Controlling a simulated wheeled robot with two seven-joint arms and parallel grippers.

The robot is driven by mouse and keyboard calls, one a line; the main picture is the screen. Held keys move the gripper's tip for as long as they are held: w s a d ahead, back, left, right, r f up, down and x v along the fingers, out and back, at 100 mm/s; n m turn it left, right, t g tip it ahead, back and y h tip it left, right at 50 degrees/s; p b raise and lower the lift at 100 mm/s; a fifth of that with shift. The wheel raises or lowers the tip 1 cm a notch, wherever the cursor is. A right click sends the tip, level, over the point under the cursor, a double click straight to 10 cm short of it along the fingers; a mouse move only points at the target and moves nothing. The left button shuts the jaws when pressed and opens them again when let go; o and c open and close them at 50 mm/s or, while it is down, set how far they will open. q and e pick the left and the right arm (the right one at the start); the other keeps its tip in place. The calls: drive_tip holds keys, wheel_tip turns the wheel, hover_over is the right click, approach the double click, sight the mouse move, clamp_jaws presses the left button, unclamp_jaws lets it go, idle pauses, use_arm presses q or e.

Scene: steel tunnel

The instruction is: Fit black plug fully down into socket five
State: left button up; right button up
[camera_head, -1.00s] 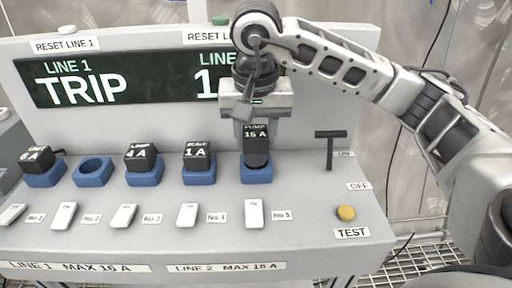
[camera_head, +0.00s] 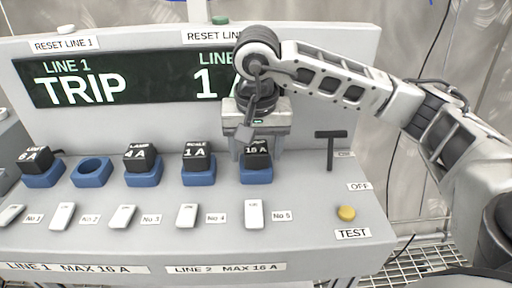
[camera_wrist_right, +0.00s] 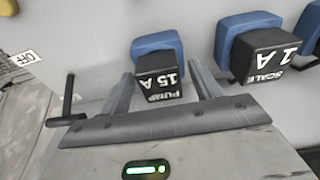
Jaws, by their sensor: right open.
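The black plug (camera_head: 257,160) with a white PUMP label sits low in the blue ring of socket five (camera_head: 256,176), above the No 5 switch. It looks upright, at about the height of the plugs beside it. In the right wrist view the same plug (camera_wrist_right: 158,82) stands in its blue socket (camera_wrist_right: 157,45). My right gripper (camera_head: 257,152) is over it, open, with one finger on either side. In the right wrist view the fingers (camera_wrist_right: 163,88) stand apart from the plug's sides. The base of the plug inside the ring is hidden. My left gripper is not in view.
Black plugs SCALE (camera_head: 198,156), LAMP (camera_head: 142,157) and UNIT (camera_head: 37,158) sit in neighbouring sockets. The No 2 socket (camera_head: 91,180) is empty. A black T-handle (camera_head: 330,148) stands close right, near a yellow TEST button (camera_head: 346,213). The display (camera_head: 130,80) reads TRIP.

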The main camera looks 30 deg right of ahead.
drive_tip(key=shift+r, duration=0.3)
use_arm(q)
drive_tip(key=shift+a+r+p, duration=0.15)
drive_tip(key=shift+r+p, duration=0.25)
drive_tip(key=shift+p, duration=0.85)
use_arm(e)
wheel_tip(320, 180, up, 12)
drive_tip(key=s+a, duration=0.1)
drive_tip(key=shift+s+f, duration=0.2)
drive_tip(key=shift+s, duration=0.05)
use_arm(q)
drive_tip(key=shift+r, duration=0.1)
